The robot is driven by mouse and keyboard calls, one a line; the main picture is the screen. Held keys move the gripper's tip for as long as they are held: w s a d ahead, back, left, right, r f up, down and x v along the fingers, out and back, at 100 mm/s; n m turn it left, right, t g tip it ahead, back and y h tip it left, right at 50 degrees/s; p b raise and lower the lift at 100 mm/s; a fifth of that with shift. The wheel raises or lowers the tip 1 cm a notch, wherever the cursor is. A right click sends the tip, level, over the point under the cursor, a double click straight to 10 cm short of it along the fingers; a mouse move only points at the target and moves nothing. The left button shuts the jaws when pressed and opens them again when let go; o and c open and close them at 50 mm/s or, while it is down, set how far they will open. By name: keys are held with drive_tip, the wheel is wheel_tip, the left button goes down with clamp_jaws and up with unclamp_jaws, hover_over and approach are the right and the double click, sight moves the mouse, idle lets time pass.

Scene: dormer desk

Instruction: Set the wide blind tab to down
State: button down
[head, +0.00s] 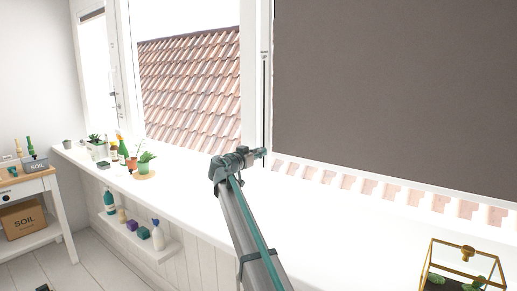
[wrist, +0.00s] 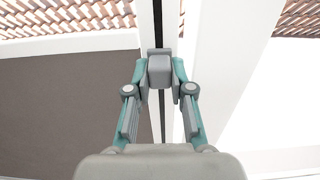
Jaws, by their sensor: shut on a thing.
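The wide blind (head: 400,95) is a dark grey-brown panel at the right of the head view, covering most of its window. It also shows at the left of the wrist view (wrist: 65,100). A dark vertical track (head: 264,95) runs along the frame beside it and also shows in the wrist view (wrist: 157,18). The blind tab (wrist: 160,72) is a grey block on this track. My gripper (wrist: 160,80) is shut on it, one finger on each side. In the head view my gripper (head: 262,153) is low on the track and hides the tab.
The white sill (head: 190,185) runs below the windows. Several plants and bottles, such as a potted plant (head: 146,162), stand at its left. A gold-framed glass terrarium (head: 465,265) is at the lower right. A strip of roof tiles shows below the blind's lower edge.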

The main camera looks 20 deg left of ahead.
wheel_tip(320, 180, down, 6)
drive_tip(key=b, duration=0.2)
drive_tip(key=shift+s+b, duration=0.1)
drive_tip(key=shift+b, duration=0.25)
drive_tip(key=shift+d, duration=0.1)
drive_tip(key=c, duration=1)
unclamp_jaws()
drive_tip(key=shift+r, duration=0.1)
approach(264, 164)
drive_tip(key=v, duration=0.5)
drive_tip(key=shift+s, duration=0.3)
